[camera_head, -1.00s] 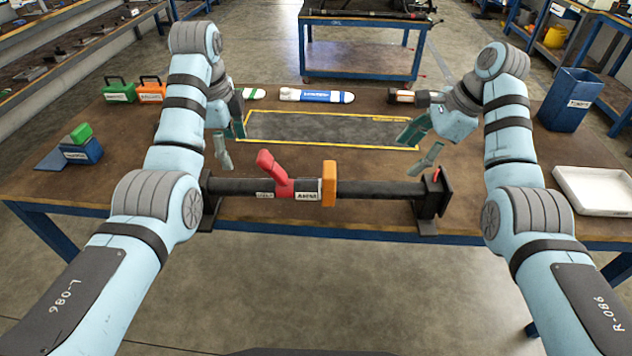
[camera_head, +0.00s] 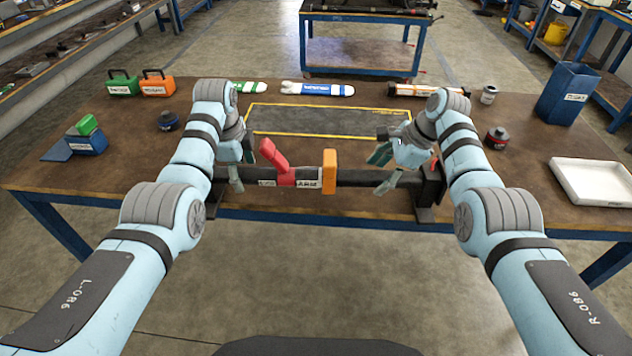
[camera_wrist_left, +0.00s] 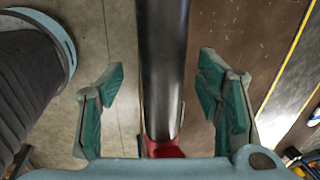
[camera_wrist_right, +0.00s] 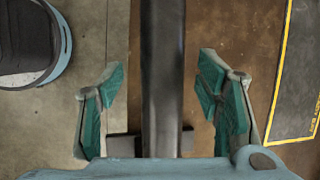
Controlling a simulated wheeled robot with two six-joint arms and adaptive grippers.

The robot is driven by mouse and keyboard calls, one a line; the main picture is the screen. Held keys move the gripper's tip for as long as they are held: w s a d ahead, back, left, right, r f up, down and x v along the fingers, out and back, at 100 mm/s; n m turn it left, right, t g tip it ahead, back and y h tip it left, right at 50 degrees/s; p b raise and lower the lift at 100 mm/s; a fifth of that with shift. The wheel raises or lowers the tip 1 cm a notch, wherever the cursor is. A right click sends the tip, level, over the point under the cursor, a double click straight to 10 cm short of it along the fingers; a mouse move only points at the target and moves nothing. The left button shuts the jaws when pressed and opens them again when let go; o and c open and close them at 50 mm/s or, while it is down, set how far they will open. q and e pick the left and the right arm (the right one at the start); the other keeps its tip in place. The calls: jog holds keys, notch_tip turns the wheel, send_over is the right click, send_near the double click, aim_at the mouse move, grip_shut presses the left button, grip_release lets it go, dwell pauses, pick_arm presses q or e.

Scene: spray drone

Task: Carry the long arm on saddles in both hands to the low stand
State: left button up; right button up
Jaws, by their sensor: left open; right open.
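The long arm is a black tube (camera_head: 362,178) lying across the near edge of the brown table, with a red lever (camera_head: 275,158), an orange collar (camera_head: 329,172) and a white label. A dark saddle (camera_head: 429,190) carries its right end; the left saddle is mostly hidden behind my left arm. My left gripper (camera_head: 236,170) is open at the tube's left part; in its wrist view the tube (camera_wrist_left: 163,70) runs between the parted fingers. My right gripper (camera_head: 385,168) is open at the right part; its wrist view shows the tube (camera_wrist_right: 162,75) between the fingers. Neither touches it visibly.
A yellow-outlined dark mat (camera_head: 320,121) lies behind the tube. Bottles, toolboxes, a blue bin (camera_head: 567,93) and a white tray (camera_head: 592,183) stand around the table. A low blue stand (camera_head: 358,45) is beyond the table, with dark equipment on it. Open floor lies between.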

pick_arm(q)
jog(key=shift+w+f, duration=0.2)
jog(key=shift+f, duration=0.45)
jog(key=shift+w+f, duration=0.2)
jog(key=shift+f, duration=0.45)
pick_arm(e)
jog(key=shift+x, duration=1.3)
jog(key=shift+w, duration=0.1)
pick_arm(q)
jog(key=shift+r, duration=0.1)
jog(key=shift+c, duration=0.5)
pick_arm(e)
jog(key=shift+c, duration=0.5)
pick_arm(q)
grip_shut()
pick_arm(e)
grip_shut()
